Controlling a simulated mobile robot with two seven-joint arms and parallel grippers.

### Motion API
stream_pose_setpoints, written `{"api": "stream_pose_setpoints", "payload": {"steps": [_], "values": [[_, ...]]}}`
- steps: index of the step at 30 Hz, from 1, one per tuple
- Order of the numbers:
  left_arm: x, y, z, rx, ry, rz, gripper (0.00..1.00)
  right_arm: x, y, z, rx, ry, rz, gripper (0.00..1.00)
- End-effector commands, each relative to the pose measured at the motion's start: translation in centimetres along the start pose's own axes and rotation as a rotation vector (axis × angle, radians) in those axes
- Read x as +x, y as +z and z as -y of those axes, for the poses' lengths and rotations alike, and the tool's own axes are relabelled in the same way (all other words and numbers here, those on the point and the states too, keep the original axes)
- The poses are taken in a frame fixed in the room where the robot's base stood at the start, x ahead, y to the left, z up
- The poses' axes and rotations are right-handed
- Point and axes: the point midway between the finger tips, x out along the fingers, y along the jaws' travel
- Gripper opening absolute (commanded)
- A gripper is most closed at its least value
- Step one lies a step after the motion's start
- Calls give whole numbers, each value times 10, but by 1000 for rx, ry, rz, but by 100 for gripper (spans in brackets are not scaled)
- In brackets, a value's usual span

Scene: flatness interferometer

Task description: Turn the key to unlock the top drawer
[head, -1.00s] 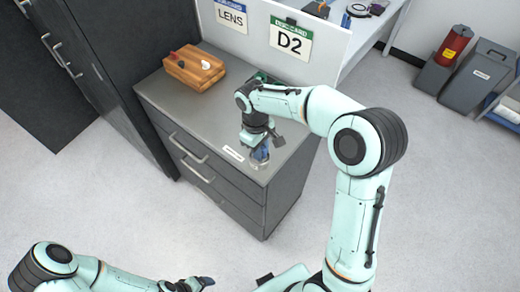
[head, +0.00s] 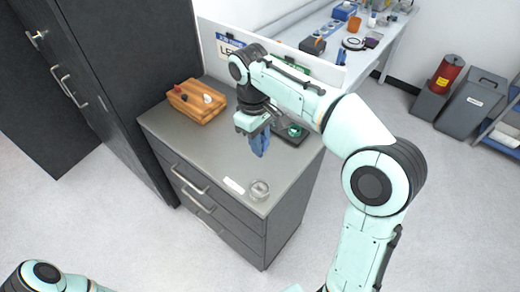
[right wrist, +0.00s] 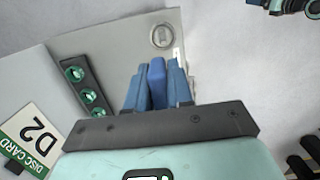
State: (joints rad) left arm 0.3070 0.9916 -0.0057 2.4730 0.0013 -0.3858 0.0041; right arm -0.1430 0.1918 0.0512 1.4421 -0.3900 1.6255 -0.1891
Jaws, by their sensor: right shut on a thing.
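My right gripper (head: 260,146) is above the grey cabinet top (head: 190,135), pointing down. In the right wrist view its blue fingers (right wrist: 157,100) are shut on a brighter blue piece (right wrist: 157,82), apparently the key's head. The rest of that piece is hidden. The top drawer (head: 218,197) is in the cabinet front, below the top edge, and looks shut. I cannot make out its lock. My left gripper is out of view; only part of that arm shows at the bottom left.
A small clear round dish (head: 259,190) stands near the cabinet's front corner beside a white label (head: 234,186). A wooden block (head: 197,101) sits at the back left. A dark tray with green-ringed holes (right wrist: 84,86) lies behind the gripper. A divider with signs stands along the back.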

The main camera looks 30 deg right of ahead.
Motion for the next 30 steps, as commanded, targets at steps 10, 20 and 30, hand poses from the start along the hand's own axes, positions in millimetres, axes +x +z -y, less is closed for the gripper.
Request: {"api": "stream_pose_setpoints", "payload": {"steps": [10, 20, 30], "values": [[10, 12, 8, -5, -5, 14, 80, 88, -9, 1, -1, -2, 11, 0], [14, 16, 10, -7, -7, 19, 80, 107, -11, 1, 1, -2, 4, 0], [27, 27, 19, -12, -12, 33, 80, 126, -13, 1, 1, -2, 6, 0]]}}
